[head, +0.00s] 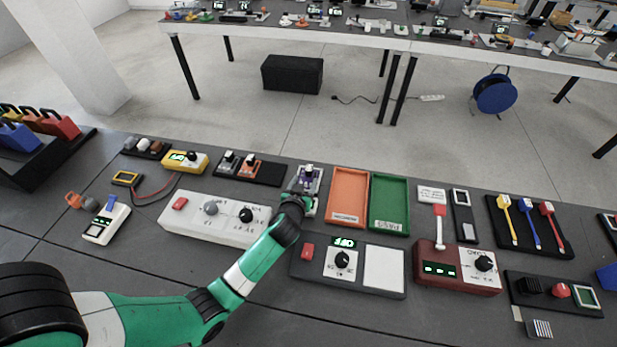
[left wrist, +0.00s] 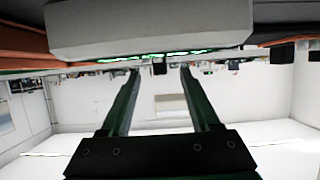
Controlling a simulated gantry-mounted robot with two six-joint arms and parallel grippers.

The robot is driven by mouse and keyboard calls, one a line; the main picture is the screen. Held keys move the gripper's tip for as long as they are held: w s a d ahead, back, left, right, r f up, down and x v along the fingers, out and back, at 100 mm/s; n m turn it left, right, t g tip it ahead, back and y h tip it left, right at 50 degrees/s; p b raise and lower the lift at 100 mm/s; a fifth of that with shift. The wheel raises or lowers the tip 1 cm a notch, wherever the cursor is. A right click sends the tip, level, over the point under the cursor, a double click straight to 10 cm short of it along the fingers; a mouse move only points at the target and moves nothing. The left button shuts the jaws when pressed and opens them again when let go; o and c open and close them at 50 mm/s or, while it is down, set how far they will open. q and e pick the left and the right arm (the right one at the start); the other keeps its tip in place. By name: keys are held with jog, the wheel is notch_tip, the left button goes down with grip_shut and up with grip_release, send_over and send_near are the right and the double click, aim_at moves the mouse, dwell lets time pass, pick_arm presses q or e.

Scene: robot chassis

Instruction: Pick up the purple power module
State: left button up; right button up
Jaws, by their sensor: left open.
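The purple power module (head: 308,172) shows as a small purple and dark part on a light grey holder (head: 317,185), left of the orange tray in the head view. My left gripper reaches it from the front, and the arm's end hides the holder's near side. In the left wrist view my left gripper (left wrist: 161,72) is open, with its two fingers apart. A small dark block (left wrist: 160,68) shows between the fingertips; I cannot tell whether it is the module. My right gripper is in neither view.
An orange tray (head: 347,195) and a green tray (head: 389,202) lie right of the holder. A white panel with knobs (head: 216,219) and a grey one (head: 305,270) flank my arm. A black rack (head: 268,171) stands left of the holder. Little free room surrounds it.

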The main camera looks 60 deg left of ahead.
aim_at(308, 173)
pick_arm(q)
jog(key=b+x, duration=0.2)
jog(key=x, duration=0.3)
jog(key=shift+w+a+r, duration=0.1)
jog(key=shift+a+r, duration=0.05)
grip_shut()
